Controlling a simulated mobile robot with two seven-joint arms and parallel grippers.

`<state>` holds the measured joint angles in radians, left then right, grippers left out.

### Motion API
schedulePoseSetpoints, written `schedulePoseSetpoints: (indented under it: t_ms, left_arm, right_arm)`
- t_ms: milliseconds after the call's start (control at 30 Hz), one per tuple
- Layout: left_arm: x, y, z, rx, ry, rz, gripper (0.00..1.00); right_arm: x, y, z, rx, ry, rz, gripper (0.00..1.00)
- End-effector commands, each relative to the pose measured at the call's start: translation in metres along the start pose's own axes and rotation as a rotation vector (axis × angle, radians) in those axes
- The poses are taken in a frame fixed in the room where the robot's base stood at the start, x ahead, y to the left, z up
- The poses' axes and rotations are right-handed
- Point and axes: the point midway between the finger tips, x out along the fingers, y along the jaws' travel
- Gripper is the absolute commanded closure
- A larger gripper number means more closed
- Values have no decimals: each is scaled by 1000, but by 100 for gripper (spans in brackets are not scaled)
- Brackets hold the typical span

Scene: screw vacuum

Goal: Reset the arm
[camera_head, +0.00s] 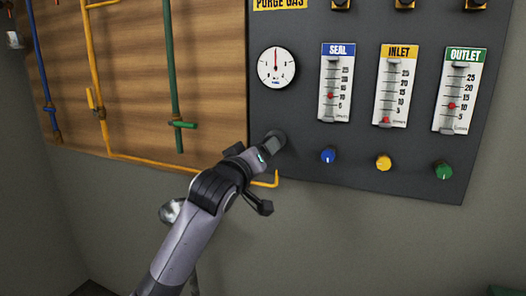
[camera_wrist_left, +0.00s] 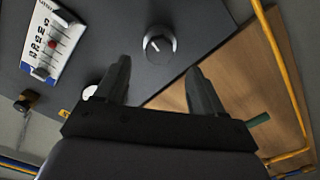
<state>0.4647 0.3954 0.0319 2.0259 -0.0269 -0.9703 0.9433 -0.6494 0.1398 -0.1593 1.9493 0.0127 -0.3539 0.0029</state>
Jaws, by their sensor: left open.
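My left arm rises from the bottom in the head view, and its gripper (camera_head: 262,153) is near the panel's lower left corner. In the left wrist view the left gripper (camera_wrist_left: 158,75) has its two dark fingers spread, with nothing between them. Beyond the fingertips is a dark round knob (camera_wrist_left: 158,44) with a white mark, on the panel face. The fingers look apart from it. In the head view the knob (camera_head: 276,140) sits below the round gauge, close to the gripper. My right gripper is in neither view.
The dark panel (camera_head: 300,165) carries a white gauge (camera_head: 276,67), SEAL (camera_head: 337,82), INLET (camera_head: 397,85) and OUTLET (camera_head: 460,90) meters, and blue, yellow and green knobs below them. Left is a wooden board (camera_head: 215,60) with blue, yellow and green pipes. A yellow pipe (camera_head: 265,184) passes below the gripper.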

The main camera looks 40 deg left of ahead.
Motion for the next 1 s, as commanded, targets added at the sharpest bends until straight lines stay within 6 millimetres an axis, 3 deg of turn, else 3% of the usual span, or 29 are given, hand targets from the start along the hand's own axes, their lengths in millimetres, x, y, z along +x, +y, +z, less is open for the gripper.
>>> schedulePoseSetpoints:
  t_ms: [667, 767, 867, 1000]
  left_arm:
    - [-2, -2, 7, 11, -11, 0, 31]
    - [-4, -10, 34, 58, -56, -1, 31]
    - [-12, -25, 83, 140, -134, 4, 31]
    - [-38, -52, 164, 280, -265, 28, 31]
  right_arm:
    - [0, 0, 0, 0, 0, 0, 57]
    - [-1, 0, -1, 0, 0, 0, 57]
    - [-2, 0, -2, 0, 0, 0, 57]
    - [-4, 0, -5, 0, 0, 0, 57]
